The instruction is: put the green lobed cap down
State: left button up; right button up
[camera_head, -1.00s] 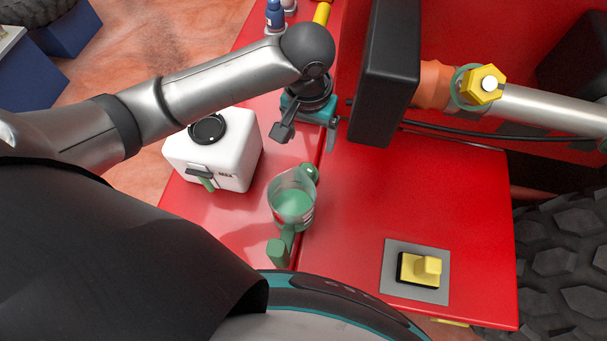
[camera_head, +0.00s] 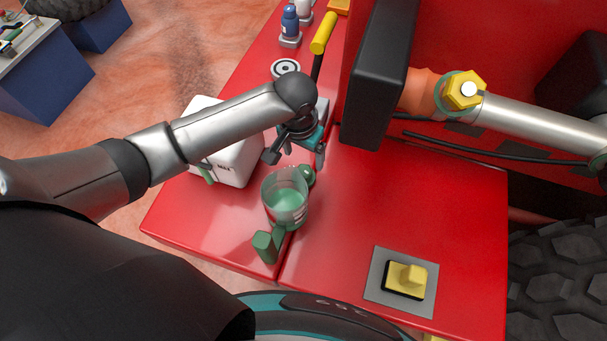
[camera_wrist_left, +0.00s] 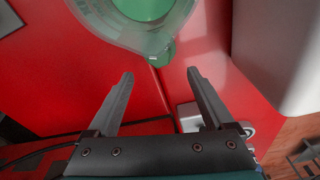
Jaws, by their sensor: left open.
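A green rounded piece (camera_head: 308,176), which looks like the lobed cap, shows at the far right side of the clear jug (camera_head: 285,205). The jug partly hides it, and I cannot tell whether it touches the jug. The jug holds green liquid and stands on the red surface, its green handle (camera_head: 264,246) toward me. My left gripper (camera_head: 296,157) is open and empty just beyond the jug. In the left wrist view its spread fingers (camera_wrist_left: 160,74) have bare red surface between them, and the jug (camera_wrist_left: 120,28) is at the top. My right gripper is not in view.
A white container (camera_head: 235,163) stands left of the jug, partly behind my left arm. A yellow block (camera_head: 405,280) sits on a grey plate at right. A yellow-handled tool (camera_head: 324,33) and small bottles (camera_head: 290,22) are at the back.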

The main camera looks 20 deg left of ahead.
aim_at(303, 170)
pick_arm(q)
jog(key=f, duration=0.4)
jog(key=shift+s+f+b, duration=0.25)
jog(key=shift+f+b, duration=0.05)
jog(key=shift+f, duration=0.1)
jog(key=shift+w+f, duration=0.1)
jog(key=shift+f, duration=0.35)
jog(key=shift+c, duration=0.4)
grip_shut()
